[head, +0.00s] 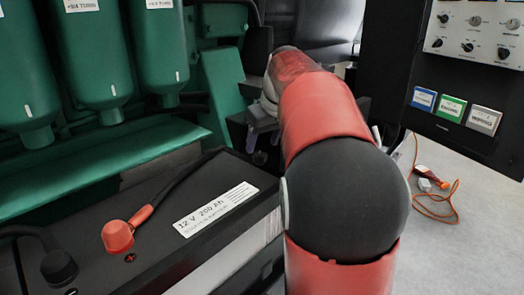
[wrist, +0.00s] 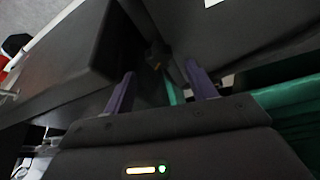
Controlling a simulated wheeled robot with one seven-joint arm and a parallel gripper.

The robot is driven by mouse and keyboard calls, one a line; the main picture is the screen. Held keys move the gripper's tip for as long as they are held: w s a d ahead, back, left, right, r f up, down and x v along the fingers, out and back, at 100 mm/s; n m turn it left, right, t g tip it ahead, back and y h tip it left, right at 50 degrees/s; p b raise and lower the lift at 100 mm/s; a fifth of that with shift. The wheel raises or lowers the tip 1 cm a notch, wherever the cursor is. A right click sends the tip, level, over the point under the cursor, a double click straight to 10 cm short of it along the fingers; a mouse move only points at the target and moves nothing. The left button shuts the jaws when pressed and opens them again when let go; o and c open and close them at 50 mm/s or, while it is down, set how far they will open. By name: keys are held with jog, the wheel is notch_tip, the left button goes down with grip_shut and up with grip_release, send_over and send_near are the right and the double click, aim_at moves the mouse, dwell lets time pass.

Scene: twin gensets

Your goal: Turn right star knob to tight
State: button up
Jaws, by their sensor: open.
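I cannot clearly make out the right star knob in either view.
A black battery (head: 150,235) with a red terminal cap (head: 117,236) fills the lower left. Green cylinders (head: 95,55) stand behind it. A black control cabinet (head: 460,80) is at right. An orange cable (head: 440,200) lies on the pale floor (head: 480,240).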

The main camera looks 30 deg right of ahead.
aim_at(259, 154)
jog(key=shift+x, duration=2)
jog(key=c, duration=1)
